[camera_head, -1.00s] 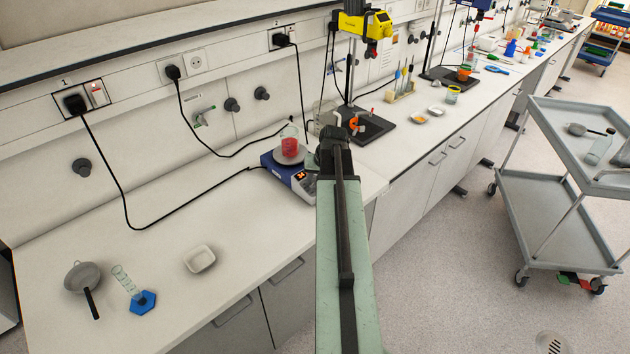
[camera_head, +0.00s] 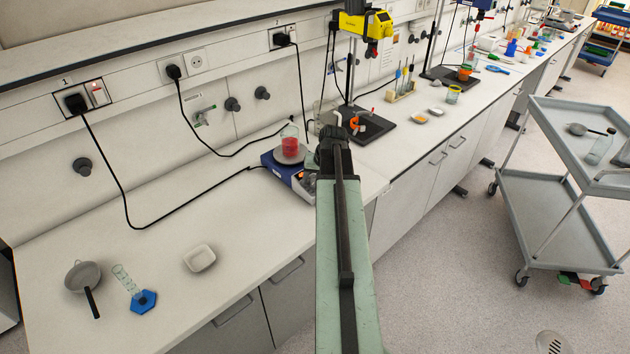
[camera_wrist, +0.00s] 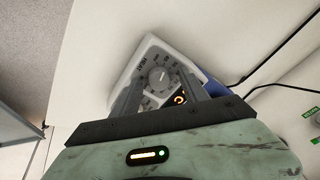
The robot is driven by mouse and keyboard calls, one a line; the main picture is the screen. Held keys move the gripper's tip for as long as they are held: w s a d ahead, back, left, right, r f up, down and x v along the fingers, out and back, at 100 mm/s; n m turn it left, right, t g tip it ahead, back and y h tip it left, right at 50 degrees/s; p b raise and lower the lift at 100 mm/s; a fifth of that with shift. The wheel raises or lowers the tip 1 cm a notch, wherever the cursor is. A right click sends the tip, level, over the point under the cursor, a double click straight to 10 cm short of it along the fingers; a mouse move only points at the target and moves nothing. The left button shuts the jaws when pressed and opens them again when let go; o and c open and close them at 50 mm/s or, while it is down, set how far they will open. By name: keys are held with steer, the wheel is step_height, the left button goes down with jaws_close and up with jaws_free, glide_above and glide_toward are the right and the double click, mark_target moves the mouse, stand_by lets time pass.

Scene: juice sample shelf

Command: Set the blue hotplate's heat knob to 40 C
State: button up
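The blue hotplate (camera_head: 270,163) stands on the bench with a beaker of red liquid (camera_head: 290,146) on its plate. In the wrist view its pale control panel (camera_wrist: 149,50) faces me, tilted, with the word HEAT beside a round grey knob (camera_wrist: 159,78). A lit orange display (camera_wrist: 179,98) shows partly, its reading not legible. My gripper (camera_wrist: 162,78) is open, one finger on each side of the heat knob; I cannot tell whether they touch it. In the head view my arm hides the knob and the gripper's fingers.
A black-based stand (camera_head: 370,128) with a yellow device (camera_head: 364,24) is right of the hotplate. A white dish (camera_head: 199,258), a blue-footed glass cylinder (camera_head: 142,301) and a strainer (camera_head: 83,276) lie front left. The hotplate's black cord (camera_head: 200,205) runs along the bench. A grey trolley (camera_head: 555,205) stands right.

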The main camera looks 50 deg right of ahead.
steer(key=p+v, duration=0.7)
steer(key=shift+s+r, duration=0.2)
steer(key=shift+r, duration=0.15)
